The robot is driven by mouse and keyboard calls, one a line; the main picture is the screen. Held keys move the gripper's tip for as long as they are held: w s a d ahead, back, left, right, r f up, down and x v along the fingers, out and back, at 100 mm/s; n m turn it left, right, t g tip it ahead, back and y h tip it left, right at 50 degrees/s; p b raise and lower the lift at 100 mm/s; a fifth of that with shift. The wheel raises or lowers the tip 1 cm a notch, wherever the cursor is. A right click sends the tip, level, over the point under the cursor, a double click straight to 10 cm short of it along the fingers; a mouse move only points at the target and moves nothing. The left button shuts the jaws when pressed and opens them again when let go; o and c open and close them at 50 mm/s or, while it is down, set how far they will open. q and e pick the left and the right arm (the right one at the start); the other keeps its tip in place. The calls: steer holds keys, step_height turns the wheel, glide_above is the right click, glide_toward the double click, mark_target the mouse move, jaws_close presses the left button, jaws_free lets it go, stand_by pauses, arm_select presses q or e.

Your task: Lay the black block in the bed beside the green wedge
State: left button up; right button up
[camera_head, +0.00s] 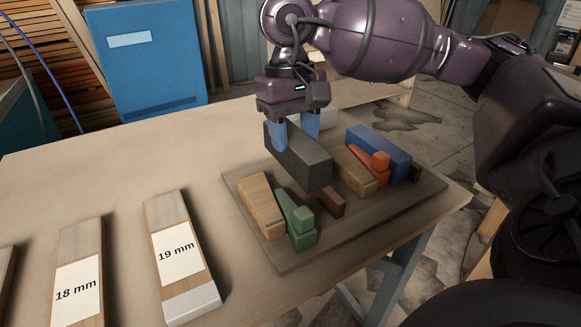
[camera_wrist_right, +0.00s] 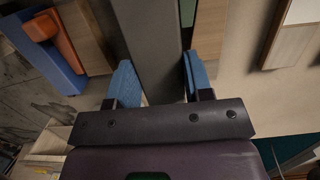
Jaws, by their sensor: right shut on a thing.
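The black block (camera_head: 299,160) is a long dark grey bar held by my right gripper (camera_head: 296,130), whose blue fingers are shut on it. It hangs over the middle of the brown bed (camera_head: 400,211), and in the right wrist view the block (camera_wrist_right: 152,45) runs between the two fingers (camera_wrist_right: 158,85). The green wedge (camera_head: 297,217) lies in the bed to the left of the block, beside a tan wooden block (camera_head: 261,204). A dark brown piece (camera_head: 329,203) lies partly hidden below the block. My left gripper is not in view.
To the right in the bed are a wooden block (camera_head: 351,172), an orange wedge (camera_head: 372,160) and a blue block (camera_head: 379,147). Boards labelled 18 mm (camera_head: 77,275) and 19 mm (camera_head: 181,258) lie on the table at left. The table's back left is clear.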

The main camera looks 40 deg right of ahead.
mark_target(294, 167)
step_height(294, 167, down, 2)
steer(key=shift+f, duration=0.15)
step_height(294, 167, down, 4)
steer(key=shift+r+b, duration=0.1)
steer(key=shift+b, duration=0.35)
steer(key=shift+f, duration=0.25)
steer(key=shift+r, duration=0.1)
steer(key=o, duration=1.1)
